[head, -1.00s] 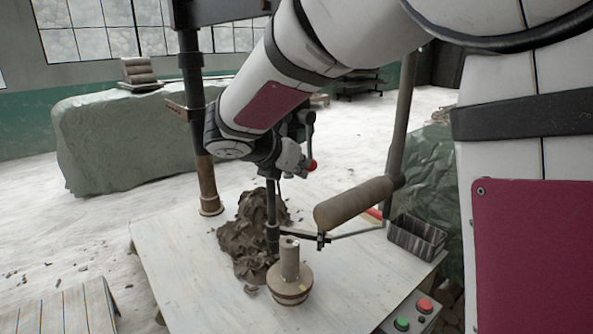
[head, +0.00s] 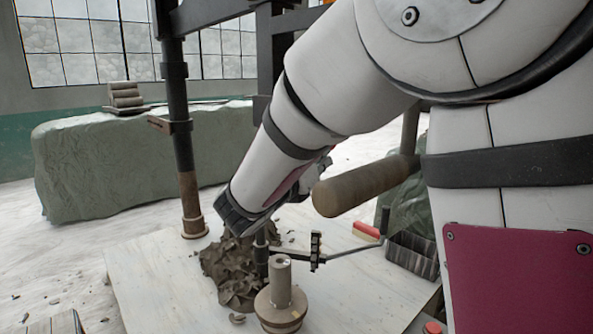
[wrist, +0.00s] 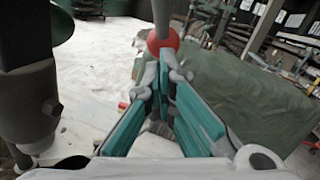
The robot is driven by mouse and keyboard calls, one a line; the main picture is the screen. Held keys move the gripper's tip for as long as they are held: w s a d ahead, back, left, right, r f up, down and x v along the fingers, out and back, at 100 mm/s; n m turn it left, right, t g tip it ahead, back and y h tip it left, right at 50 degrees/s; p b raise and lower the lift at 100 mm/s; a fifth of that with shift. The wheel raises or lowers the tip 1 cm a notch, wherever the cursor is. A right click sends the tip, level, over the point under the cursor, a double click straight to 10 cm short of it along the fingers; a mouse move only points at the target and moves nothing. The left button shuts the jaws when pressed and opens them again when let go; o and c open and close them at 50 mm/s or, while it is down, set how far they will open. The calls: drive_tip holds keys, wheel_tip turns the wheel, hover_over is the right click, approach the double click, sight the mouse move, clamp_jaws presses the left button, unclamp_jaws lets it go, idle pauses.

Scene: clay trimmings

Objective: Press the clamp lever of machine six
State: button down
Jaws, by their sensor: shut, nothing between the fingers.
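In the wrist view, the clamp lever is a grey rod (wrist: 161,12) with a red ball knob (wrist: 163,41) at its lower end. My gripper (wrist: 162,66), with teal-lined fingers, is shut and empty. Its fingertips are just below the knob in the picture, lined up with it; I cannot tell whether they touch it. In the head view, my arm hides the gripper, the lever and the knob. No machine number is readable.
The worktable (head: 150,295) holds a dark clay pile (head: 228,275), a round-based spindle (head: 281,300) and a dark bin (head: 412,256). A thick wooden handle (head: 360,186) sticks out beside my arm. A dark post (head: 178,110) stands left; a covered block (head: 120,165) is behind it.

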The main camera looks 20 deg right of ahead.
drive_tip(key=d+r+t+h, duration=0.1)
drive_tip(key=w+d+r+n+t+h, duration=0.1)
drive_tip(key=d, duration=0.1)
drive_tip(key=shift+w+r, duration=0.15)
drive_tip(key=shift+w+d+r+p, duration=0.15)
drive_tip(key=shift+d+r+p, duration=0.2)
drive_tip(key=shift+r, duration=0.3)
drive_tip(key=shift+w+d+r+p, duration=0.1)
drive_tip(key=shift+d+r+p, duration=0.2)
drive_tip(key=shift+r, duration=0.35)
drive_tip(key=shift+d+r, duration=0.1)
drive_tip(key=v, duration=1.2)
drive_tip(key=shift+f, duration=0.25)
